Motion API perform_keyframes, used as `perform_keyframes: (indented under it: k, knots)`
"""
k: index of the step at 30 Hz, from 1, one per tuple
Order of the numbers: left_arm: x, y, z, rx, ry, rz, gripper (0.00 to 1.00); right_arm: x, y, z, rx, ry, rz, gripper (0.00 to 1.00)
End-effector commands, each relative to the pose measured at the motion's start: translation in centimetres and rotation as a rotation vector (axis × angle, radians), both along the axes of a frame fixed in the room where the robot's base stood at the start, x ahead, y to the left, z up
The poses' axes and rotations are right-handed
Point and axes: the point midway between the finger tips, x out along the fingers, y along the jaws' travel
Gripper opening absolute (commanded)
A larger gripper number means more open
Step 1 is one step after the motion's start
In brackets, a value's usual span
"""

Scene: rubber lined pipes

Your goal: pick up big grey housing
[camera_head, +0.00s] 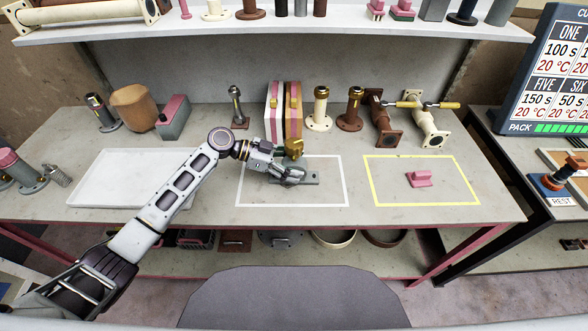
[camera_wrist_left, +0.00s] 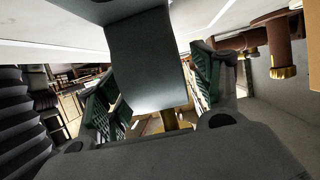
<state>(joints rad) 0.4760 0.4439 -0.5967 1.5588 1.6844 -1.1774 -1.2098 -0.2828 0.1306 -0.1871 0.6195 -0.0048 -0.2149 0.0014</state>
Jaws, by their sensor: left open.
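The big grey housing (camera_head: 311,178) sits inside the white outlined rectangle on the workbench, with its flat grey base showing. My left gripper (camera_head: 292,176) is over it and hides much of its body. A brass part (camera_head: 293,148) shows just behind the gripper. In the left wrist view, a grey block (camera_wrist_left: 145,60), seemingly the housing, stands between the two green-padded fingers of the open left gripper (camera_wrist_left: 155,95). Gaps show beside the block, but I cannot tell whether a finger touches it. My right gripper is not in view.
A pink piece (camera_head: 420,179) lies in the yellow outlined rectangle. A white tray (camera_head: 100,186) lies at the left. Striped blocks (camera_head: 284,112), a cream fitting (camera_head: 319,110) and brown pipe fittings (camera_head: 383,118) stand close behind. A shelf (camera_head: 270,31) hangs above the back.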

Motion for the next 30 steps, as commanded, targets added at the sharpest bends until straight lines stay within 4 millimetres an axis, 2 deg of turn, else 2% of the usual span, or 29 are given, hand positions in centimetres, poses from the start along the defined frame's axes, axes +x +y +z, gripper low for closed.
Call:
perform_keyframes:
  k: [11, 26, 27, 30]
  knots:
    - [-0.02, 0.02, -0.04, 0.000, 0.000, 0.000, 0.66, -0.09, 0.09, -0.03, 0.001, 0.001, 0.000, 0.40]
    - [-0.02, 0.02, -0.05, 0.000, 0.000, -0.001, 0.03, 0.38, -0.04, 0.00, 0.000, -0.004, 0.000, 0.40]
    - [-0.02, 0.03, -0.04, 0.000, 0.000, 0.000, 0.00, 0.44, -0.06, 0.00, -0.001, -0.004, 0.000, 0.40]
    - [0.03, -0.01, 0.16, -0.002, -0.002, 0.000, 0.00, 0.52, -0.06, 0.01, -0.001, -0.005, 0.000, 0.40]
